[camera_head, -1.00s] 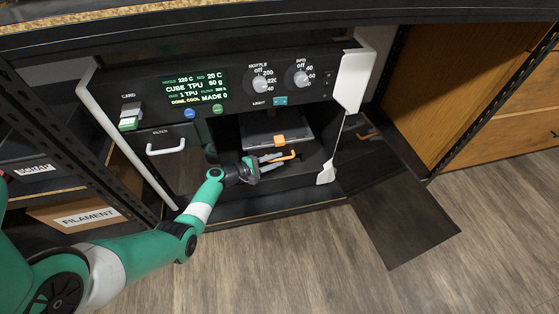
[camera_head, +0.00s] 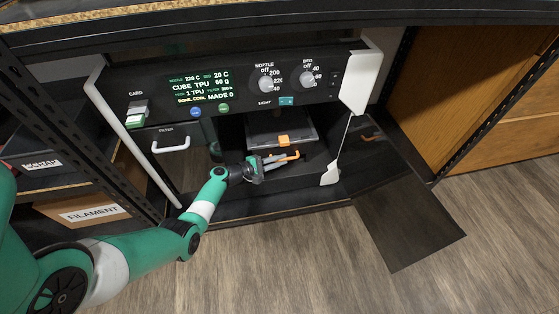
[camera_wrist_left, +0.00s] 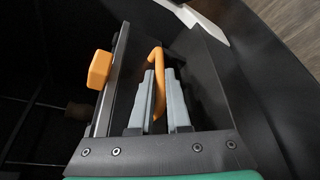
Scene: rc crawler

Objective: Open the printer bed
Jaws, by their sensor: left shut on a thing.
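The printer (camera_head: 345,85) stands under the shelf with its front open. Inside it is the bed, a flat dark plate (camera_head: 264,126) with an orange tab (camera_head: 284,140) at its front edge. Below the tab is an orange handle (camera_head: 295,155). My left gripper (camera_head: 279,160) reaches in from the front left and is shut on the orange handle. In the left wrist view, the fingers (camera_wrist_left: 160,98) close around the orange handle (camera_wrist_left: 157,60), with the orange tab (camera_wrist_left: 99,69) to their left. My right gripper is not in view.
The dark printer door (camera_head: 408,215) hangs open at the right. The white side frame (camera_head: 360,80) stands right of the opening. A filter drawer handle (camera_head: 171,144) is on the left front, above my forearm. A filament box (camera_head: 95,213) sits at lower left. Open floor (camera_head: 300,265) lies in front.

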